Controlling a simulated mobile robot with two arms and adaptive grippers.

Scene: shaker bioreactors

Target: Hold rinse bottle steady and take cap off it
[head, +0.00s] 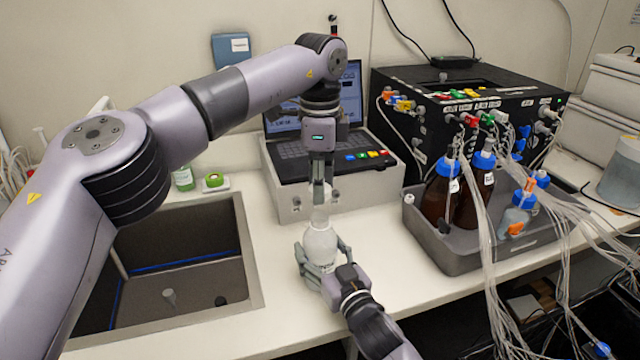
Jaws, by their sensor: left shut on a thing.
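The rinse bottle (320,241), pale and translucent with a narrow neck, stands upright on the white bench between the sink and the grey instrument box. My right gripper (322,258) comes from the front right, low on the bottle, with a finger on each side of its body; it looks closed around it. My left gripper (320,194) points straight down above the bottle and is shut on the cap at its top. The fingers largely hide the cap. I cannot tell whether the cap still touches the neck.
A sink (180,270) lies to the left. Behind the bottle is a grey box (290,204) with a laptop (350,100). To the right, a grey tray (450,258) holds brown and clear bottles (441,195) with blue caps and many tubes. A black instrument (440,85) stands behind.

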